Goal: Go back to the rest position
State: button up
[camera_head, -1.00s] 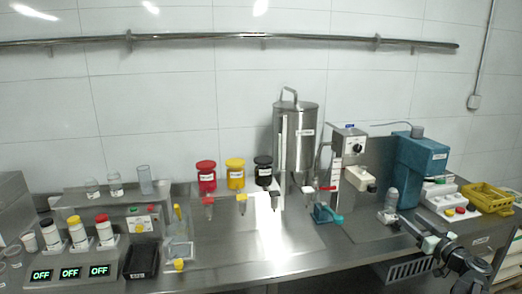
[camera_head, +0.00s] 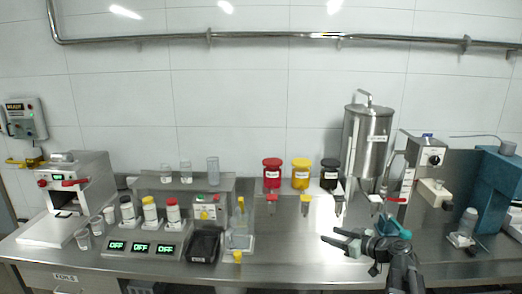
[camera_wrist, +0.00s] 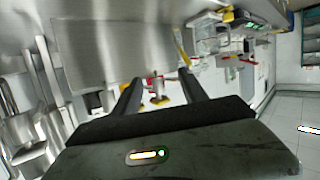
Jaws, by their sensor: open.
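My gripper (camera_head: 335,237) shows in the head view at the lower right, over the front part of the steel bench. Its black fingers point to the left and it holds nothing. In the wrist view my gripper (camera_wrist: 160,86) has its two dark fingers spread, with a clear gap between them. A small yellow and red fitting shows in the gap, farther off.
The steel bench (camera_head: 285,249) is bare in front of the red (camera_head: 272,174), yellow (camera_head: 301,175) and black (camera_head: 330,175) lidded containers. A steel tank (camera_head: 366,145) stands behind my arm. Three green-lit OFF displays (camera_head: 142,248) are at left. A blue machine (camera_head: 497,195) is at right.

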jog(key=s+a+f+g+h, duration=0.1)
jog(key=s+a+f+g, duration=0.25)
jog(key=a, duration=0.35)
jog(key=s+a+f+n+g, duration=0.1)
jog(key=s+a+f+g, duration=0.1)
jog(key=a+f, duration=0.35)
jog(key=s+a+f+g+h, duration=0.1)
jog(key=s+a+f+g, duration=0.15)
jog(key=a, duration=0.55)
jog(key=s+d+f+m+g+h, duration=0.3)
jog(key=s+d+f+m+h, duration=0.2)
jog(key=s+d+m, duration=0.3)
jog(key=shift+s+d+f+m+g+h, duration=0.2)
jog(key=shift+s+d+m+g+h, duration=0.2)
jog(key=shift+s+d+h, duration=0.65)
jog(key=shift+s+y, duration=0.1)
jog(key=shift+y, duration=0.15)
